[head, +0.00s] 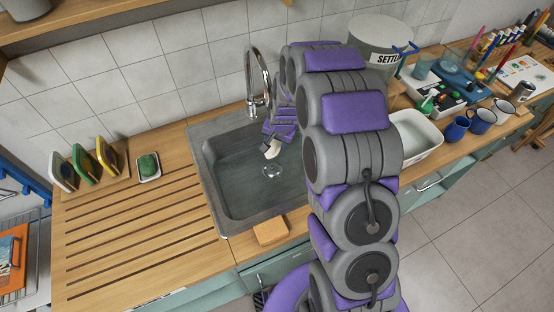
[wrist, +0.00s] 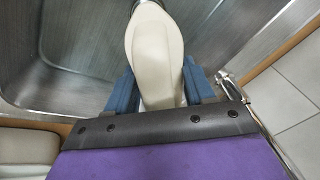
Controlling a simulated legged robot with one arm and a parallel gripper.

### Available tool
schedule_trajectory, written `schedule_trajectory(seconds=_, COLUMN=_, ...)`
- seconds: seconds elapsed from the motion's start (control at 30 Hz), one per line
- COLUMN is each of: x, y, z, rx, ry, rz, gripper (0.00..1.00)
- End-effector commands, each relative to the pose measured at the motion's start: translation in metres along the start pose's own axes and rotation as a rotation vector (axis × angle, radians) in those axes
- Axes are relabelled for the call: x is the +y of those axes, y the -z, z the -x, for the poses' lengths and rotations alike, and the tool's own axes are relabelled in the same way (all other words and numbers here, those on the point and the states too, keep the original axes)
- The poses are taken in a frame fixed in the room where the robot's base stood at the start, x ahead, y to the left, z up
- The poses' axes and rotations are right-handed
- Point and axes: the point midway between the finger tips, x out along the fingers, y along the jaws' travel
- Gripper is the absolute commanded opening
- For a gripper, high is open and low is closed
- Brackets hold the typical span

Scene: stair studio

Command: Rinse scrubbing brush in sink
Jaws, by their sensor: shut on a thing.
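The scrubbing brush (head: 272,151) is a small cream piece above the basin in the head view. In the wrist view the brush (wrist: 155,55) shows as a smooth, rounded cream body; I cannot see its bristles. My gripper (head: 274,142) is shut on it, with a blue finger on each side in the wrist view (wrist: 160,85). The grey sink (head: 222,190) is set into the wooden counter, and its drain ring shows below the brush. The chrome faucet (head: 258,82) stands at the sink's back edge. I see no clear water stream. My arm hides the sink's right side.
An orange-tan sponge (head: 271,231) lies at the sink's front edge. A grooved wooden drainboard (head: 140,225) is clear at left. Behind it stand a rack of pads (head: 88,163) and a green scrubber (head: 148,166) on a dish. A white tub (head: 418,137) and blue mugs (head: 456,128) are at right.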

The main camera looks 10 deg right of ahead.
Motion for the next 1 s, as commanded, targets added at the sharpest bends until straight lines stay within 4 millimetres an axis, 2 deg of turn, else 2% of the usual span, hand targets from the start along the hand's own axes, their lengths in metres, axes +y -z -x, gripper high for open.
schedule_trajectory(seconds=0.63, x=-0.001, y=0.001, z=0.002, rx=0.001, ry=0.0, rz=0.0, gripper=0.25)
schedule_trajectory(seconds=1.0, x=-0.007, y=0.007, z=0.031, rx=0.003, ry=0.001, rz=0.0, gripper=0.25)
